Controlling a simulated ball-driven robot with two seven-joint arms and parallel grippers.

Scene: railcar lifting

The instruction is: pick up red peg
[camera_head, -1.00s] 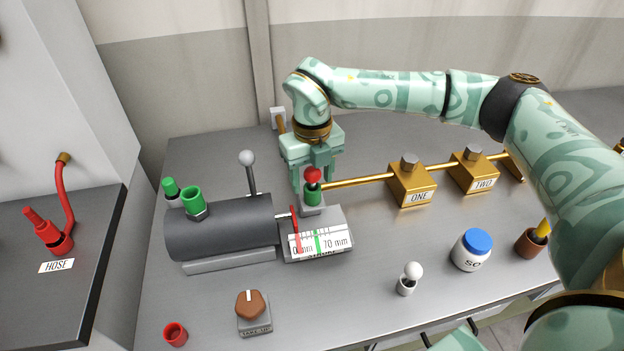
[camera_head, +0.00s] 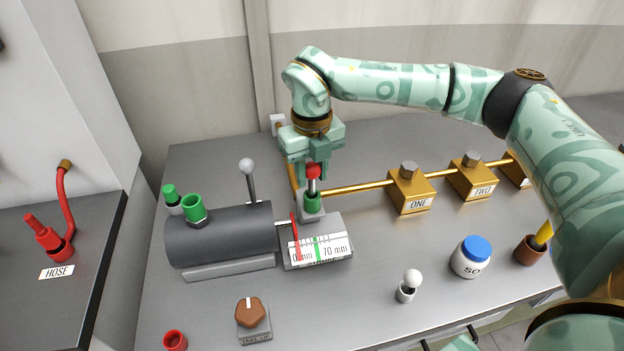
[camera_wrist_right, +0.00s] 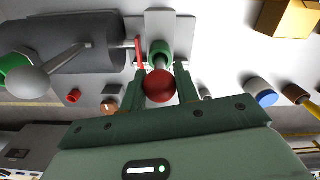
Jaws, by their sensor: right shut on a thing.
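The red peg (camera_head: 313,171) has a round red head and a grey shaft. It is upright in or just above a green socket (camera_head: 312,204), with part of its shaft showing above the rim. My right gripper (camera_head: 306,178) comes down from behind and is shut on the red peg. In the right wrist view, the red head (camera_wrist_right: 160,86) sits between the two fingers (camera_wrist_right: 160,76), with the green socket (camera_wrist_right: 160,50) beyond it. The shaft's lower end is hidden. My left gripper is not in view.
A dark cylinder (camera_head: 225,238) with a ball-topped lever (camera_head: 250,180) stands close left. A gauge (camera_head: 318,248) is in front. A brass rod (camera_head: 360,187) with brass blocks (camera_head: 411,190) runs right. A white jar (camera_head: 470,258) and brown knob (camera_head: 250,311) stand nearer the front.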

